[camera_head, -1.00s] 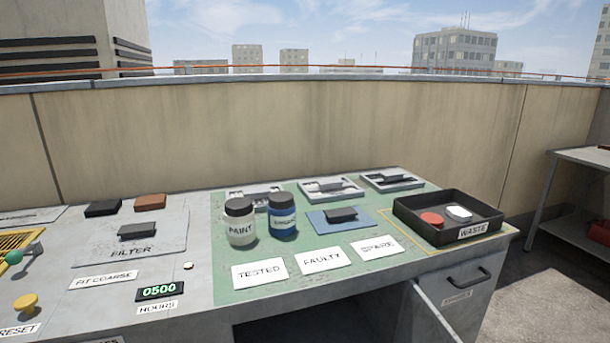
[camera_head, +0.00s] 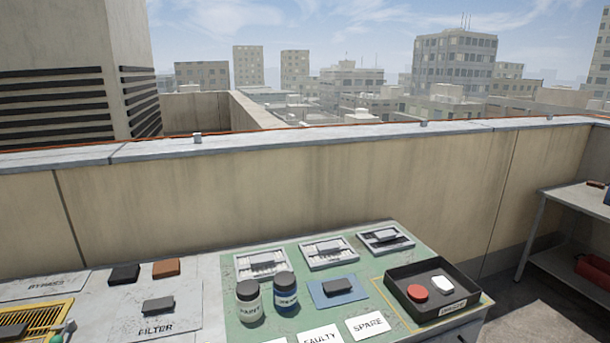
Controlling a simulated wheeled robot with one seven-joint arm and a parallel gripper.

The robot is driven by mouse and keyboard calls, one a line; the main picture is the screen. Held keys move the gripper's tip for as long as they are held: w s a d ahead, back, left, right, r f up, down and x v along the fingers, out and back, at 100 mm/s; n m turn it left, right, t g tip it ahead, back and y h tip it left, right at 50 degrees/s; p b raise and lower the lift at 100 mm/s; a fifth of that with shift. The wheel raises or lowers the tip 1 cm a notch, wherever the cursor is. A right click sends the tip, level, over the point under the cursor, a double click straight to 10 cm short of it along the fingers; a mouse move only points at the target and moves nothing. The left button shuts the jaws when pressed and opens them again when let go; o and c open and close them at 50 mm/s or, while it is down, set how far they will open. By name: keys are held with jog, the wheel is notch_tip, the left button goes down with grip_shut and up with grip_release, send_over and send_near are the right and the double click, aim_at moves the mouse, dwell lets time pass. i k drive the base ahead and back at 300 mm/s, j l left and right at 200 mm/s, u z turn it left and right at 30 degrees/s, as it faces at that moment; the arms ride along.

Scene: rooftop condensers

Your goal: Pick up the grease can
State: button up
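A blue can (camera_head: 285,292) with a dark lid stands upright on the green mat (camera_head: 240,326). Its label is too small to read surely; the neighbouring can is marked PAINT, so this looks like the grease can. The white paint can (camera_head: 249,301), also dark-lidded, stands close on its left. My gripper is not in view.
Behind the cans are several grey trays (camera_head: 328,252). To the right are a blue pad (camera_head: 321,296) with a dark block and a black waste bin (camera_head: 467,294) holding red and white pieces. A FILTER plate (camera_head: 181,323) lies left. A parapet wall (camera_head: 300,200) runs behind the bench.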

aim_at(285, 283)
jog(key=u, duration=0.3)
jog(key=l+u, duration=0.4)
jog(key=k+l+u, duration=0.1)
jog(key=l+u, duration=0.35)
jog(key=k+l+u, duration=0.1)
jog(key=l, duration=0.35)
jog(key=k+l+u, duration=0.1)
jog(key=k+l, duration=0.15)
jog(key=l, duration=0.15)
jog(key=k+l, duration=0.15)
jog(key=l, duration=0.25)
jog(key=k+l+u, duration=0.15)
jog(key=l, duration=0.25)
jog(key=k+l+u, duration=0.1)
jog(key=k+l, duration=0.15)
jog(key=l, duration=0.15)
jog(key=k+l, duration=0.2)
jog(key=l, duration=0.2)
jog(key=k+l, duration=0.2)
jog(key=l, duration=0.15)
jog(key=i+j+z, duration=0.15)
jog(key=i+j, duration=0.2)
jog(key=i, duration=0.35)
jog(key=i+j+z, duration=0.1)
jog(key=i+j, duration=0.3)
jog(key=i, duration=0.25)
jog(key=i+j+z, duration=0.15)
jog(key=i+j, duration=0.35)
jog(key=i, duration=0.15)
